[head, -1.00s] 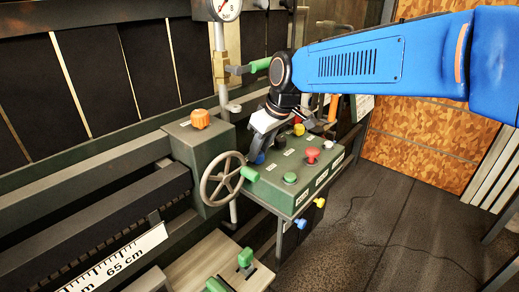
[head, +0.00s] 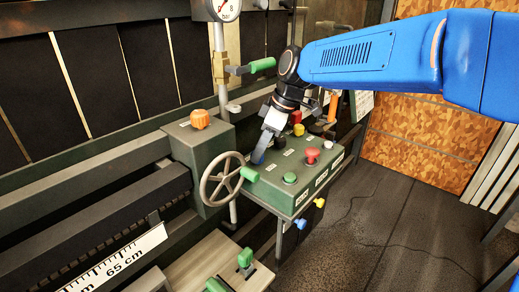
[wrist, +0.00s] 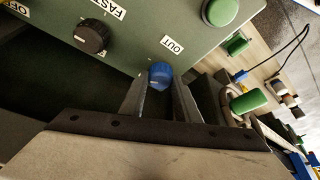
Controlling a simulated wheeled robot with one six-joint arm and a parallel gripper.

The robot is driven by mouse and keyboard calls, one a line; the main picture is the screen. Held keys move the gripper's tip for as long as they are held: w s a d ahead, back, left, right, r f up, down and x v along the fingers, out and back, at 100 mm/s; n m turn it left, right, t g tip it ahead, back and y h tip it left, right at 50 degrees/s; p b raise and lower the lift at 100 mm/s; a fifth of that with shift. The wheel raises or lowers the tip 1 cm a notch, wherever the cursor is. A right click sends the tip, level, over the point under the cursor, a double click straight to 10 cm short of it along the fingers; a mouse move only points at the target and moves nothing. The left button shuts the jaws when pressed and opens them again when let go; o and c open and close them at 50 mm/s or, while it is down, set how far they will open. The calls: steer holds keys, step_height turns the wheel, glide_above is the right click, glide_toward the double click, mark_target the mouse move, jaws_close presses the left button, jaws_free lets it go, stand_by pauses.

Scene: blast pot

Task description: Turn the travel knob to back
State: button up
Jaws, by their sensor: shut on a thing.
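A blue knob (wrist: 160,73) sits on the green control box (head: 300,165), beside a label reading OUT. My gripper (wrist: 160,84) points at the panel with one finger on each side of the blue knob and is shut on it. In the head view my gripper (head: 263,150) reaches down to the box's left part, and the blue knob (head: 258,157) shows at its tips. No label naming the knob as travel is readable, and its pointer mark cannot be made out.
A black knob (wrist: 92,36) with FAST and OFF labels is close by. A red mushroom button (head: 312,155), a green button (head: 290,178) and a yellow knob (head: 298,130) are on the box. A handwheel (head: 222,180) stands to the left.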

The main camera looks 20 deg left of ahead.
steer(key=n+g, duration=0.1)
steer(key=n, duration=0.1)
steer(key=n+g+h, duration=0.1)
steer(key=n, duration=0.2)
steer(key=shift+w+a+n, duration=0.1)
steer(key=shift+w+n, duration=0.1)
steer(key=shift+n, duration=0.1)
steer(key=n+g+h, duration=0.1)
steer(key=n, duration=0.4)
steer(key=shift+w+a, duration=0.1)
stand_by(0.4)
steer(key=o, duration=1)
steer(key=shift+o, duration=0.2)
steer(key=w+v, duration=0.1)
steer(key=v, duration=1.6)
steer(key=shift+a, duration=0.25)
steer(key=shift+r, duration=0.1)
